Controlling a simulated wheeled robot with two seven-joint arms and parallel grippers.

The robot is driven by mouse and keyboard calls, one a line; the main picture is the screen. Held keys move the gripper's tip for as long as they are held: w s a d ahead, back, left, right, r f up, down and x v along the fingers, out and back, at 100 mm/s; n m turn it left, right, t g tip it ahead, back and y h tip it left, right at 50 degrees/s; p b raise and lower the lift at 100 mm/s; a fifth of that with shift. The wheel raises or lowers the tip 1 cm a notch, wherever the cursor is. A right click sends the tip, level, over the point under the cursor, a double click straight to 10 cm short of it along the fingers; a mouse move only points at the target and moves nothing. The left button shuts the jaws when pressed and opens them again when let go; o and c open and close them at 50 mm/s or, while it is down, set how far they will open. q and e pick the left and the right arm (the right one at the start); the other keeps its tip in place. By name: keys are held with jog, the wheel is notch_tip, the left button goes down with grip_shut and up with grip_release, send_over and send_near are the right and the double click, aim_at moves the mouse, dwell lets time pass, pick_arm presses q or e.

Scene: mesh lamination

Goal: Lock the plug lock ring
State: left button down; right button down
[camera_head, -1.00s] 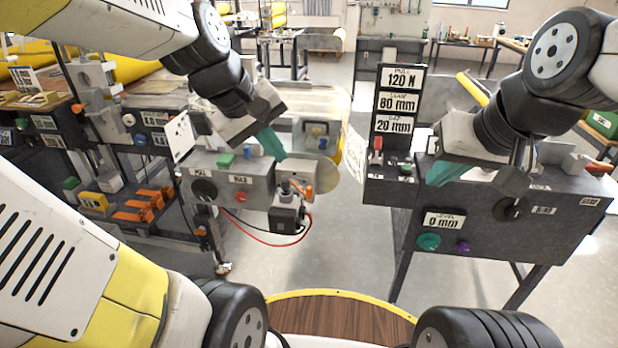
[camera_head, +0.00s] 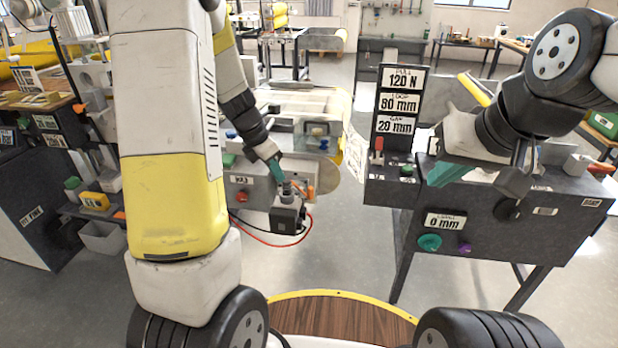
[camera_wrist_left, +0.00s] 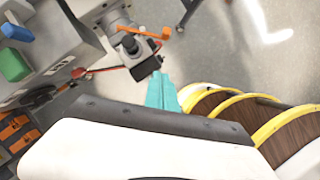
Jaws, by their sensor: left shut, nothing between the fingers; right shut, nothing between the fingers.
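A black plug body (camera_head: 287,217) hangs at the right end of the grey machine, with a grey round collar (camera_head: 287,188) at its top that looks like the lock ring. It also shows in the left wrist view (camera_wrist_left: 142,65), with an orange lever (camera_wrist_left: 150,34) beside it. My left gripper (camera_head: 277,172) has its teal fingers shut and empty, close above the collar. In the left wrist view the fingertips (camera_wrist_left: 161,80) are near the plug body; I cannot tell whether they touch. My right gripper (camera_head: 450,173) is shut and empty over the right console.
A red cable (camera_head: 262,240) loops below the plug. The right console (camera_head: 475,222) carries a teal knob (camera_head: 429,241) and a sign tower (camera_head: 398,105). A wooden round top (camera_head: 340,320) lies in front. Open floor separates the machine and console.

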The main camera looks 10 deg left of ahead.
pick_arm(q)
jog(key=x, duration=1)
jog(key=shift+w+d, duration=0.85)
jog(key=shift+d, duration=0.15)
jog(key=shift+w+d, duration=0.5)
jog(key=shift+d, duration=0.1)
